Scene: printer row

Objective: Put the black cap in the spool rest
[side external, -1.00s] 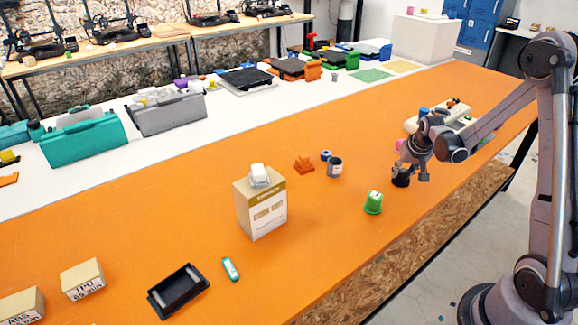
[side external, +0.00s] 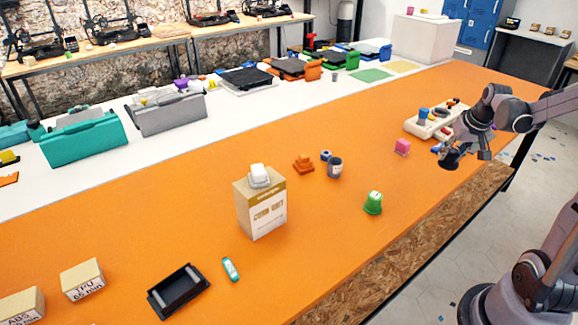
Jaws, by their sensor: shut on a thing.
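The black cap (side external: 448,161) is held in my gripper (side external: 461,151) at the right of the side external view. My gripper is shut on it, and the cap appears to hang above the table's right edge. The fingers partly hide the cap.
A cardboard box (side external: 262,212) with a white item on top stands mid-table. A green cup (side external: 373,203), a grey cup (side external: 334,169), an orange piece (side external: 303,165), a pink block (side external: 402,147) and a teal item (side external: 230,269) are around it. A cream tray (side external: 415,127) is behind my gripper.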

